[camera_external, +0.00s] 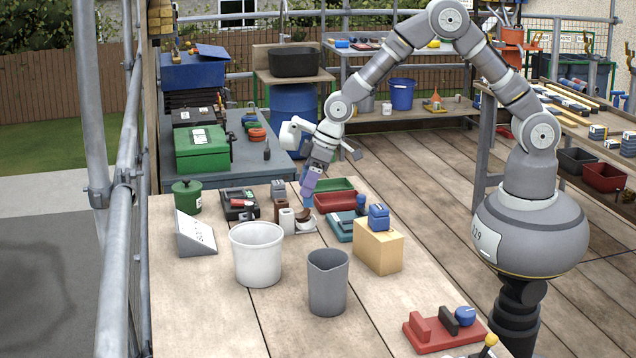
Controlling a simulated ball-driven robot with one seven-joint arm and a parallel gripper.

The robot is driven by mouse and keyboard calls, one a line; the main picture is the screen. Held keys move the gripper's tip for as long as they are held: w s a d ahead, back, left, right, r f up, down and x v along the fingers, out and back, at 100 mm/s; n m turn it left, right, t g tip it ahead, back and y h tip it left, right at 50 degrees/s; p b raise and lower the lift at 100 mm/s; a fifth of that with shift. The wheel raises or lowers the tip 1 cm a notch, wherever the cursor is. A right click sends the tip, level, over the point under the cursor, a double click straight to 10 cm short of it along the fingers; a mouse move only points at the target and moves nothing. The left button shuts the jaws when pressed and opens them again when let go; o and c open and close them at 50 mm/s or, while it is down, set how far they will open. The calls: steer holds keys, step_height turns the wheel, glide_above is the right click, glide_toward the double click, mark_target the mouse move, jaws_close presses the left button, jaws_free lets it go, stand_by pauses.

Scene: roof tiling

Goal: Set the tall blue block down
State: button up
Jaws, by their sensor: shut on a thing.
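The tall blue block (307,201) is a small upright blue shape below my gripper (309,190), at the far side of the wooden table. My gripper points down and is shut on the block, covering its upper part. The block's lower end is close to a brown and white item on a small pale base (305,226). I cannot tell whether the block touches anything below it.
Small brown and white blocks (287,221) stand just left. Red (335,201) and green trays lie right. A white bucket (257,255), grey jug (328,283) and tan box (378,250) stand nearer. The table's front left is clear.

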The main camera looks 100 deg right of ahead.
steer(key=s+d+f+m+h, duration=0.1)
steer(key=s+d+f+m, duration=0.1)
steer(key=s+d, duration=0.7)
steer(key=w+d+b, duration=0.1)
steer(key=w, duration=0.3)
steer(key=w+d+f, duration=0.1)
steer(key=w+d, duration=0.1)
steer(key=w, duration=0.2)
steer(key=w+d+b, duration=0.1)
steer(key=w+d, duration=0.1)
steer(key=w, duration=0.2)
steer(key=shift+f+b, duration=0.3)
steer(key=shift+f, duration=0.1)
steer(key=shift+w+d+f+b, duration=0.1)
steer(key=shift+w+f+b, duration=0.1)
steer(key=shift+f+b, duration=1.1)
steer(key=shift+f+p, duration=0.4)
steer(key=shift+f, duration=0.15)
steer(key=o, duration=0.8)
